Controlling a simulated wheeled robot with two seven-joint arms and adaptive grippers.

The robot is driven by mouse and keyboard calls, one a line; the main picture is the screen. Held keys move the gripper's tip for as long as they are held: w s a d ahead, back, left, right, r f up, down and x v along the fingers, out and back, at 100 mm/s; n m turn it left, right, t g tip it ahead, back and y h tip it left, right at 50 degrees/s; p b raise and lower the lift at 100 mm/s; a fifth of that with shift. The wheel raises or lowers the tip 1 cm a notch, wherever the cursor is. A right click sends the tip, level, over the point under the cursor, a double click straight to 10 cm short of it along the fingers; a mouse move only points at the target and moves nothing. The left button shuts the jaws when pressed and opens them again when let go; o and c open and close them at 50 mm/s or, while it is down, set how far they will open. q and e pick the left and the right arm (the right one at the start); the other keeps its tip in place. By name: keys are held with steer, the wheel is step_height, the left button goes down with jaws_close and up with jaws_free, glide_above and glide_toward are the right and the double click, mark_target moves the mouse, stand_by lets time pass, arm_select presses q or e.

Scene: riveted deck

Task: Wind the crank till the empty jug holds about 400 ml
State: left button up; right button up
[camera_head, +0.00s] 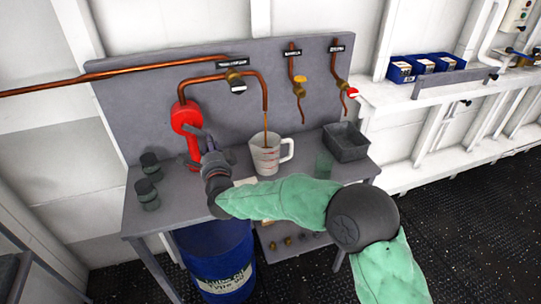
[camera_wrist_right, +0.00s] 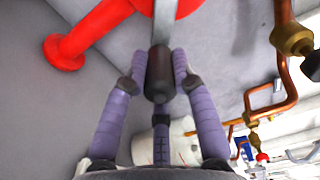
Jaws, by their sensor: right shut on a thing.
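A thin brown stream falls from the spout into the jug. The level in the jug is too small to read. My left gripper is out of view.
Two dark green jars (camera_head: 149,180) stand at the bench's left. A greenish glass (camera_head: 323,165) and a grey bin (camera_head: 346,141) stand right of the jug. Two small taps hang on the panel. A blue drum (camera_head: 216,262) stands below the bench.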

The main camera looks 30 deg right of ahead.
steer(key=shift+w+a+f, duration=0.9)
steer(key=shift+a+f, duration=0.65)
steer(key=shift+a, duration=1.8)
steer(key=w+a+r+p, duration=0.1)
steer(key=a+r+p, duration=0.2)
steer(key=a+r, duration=0.3)
steer(key=shift+w+p, duration=0.3)
steer(key=shift+p, duration=0.05)
steer(key=shift+o, duration=0.3)
steer(key=o, duration=1.3)
steer(key=shift+w+a, duration=0.1)
steer(key=shift+a, duration=0.1)
steer(key=o, duration=0.6)
steer(key=shift+d+r, duration=0.1)
steer(key=shift+d, duration=0.15)
steer(key=shift+c, duration=0.2)
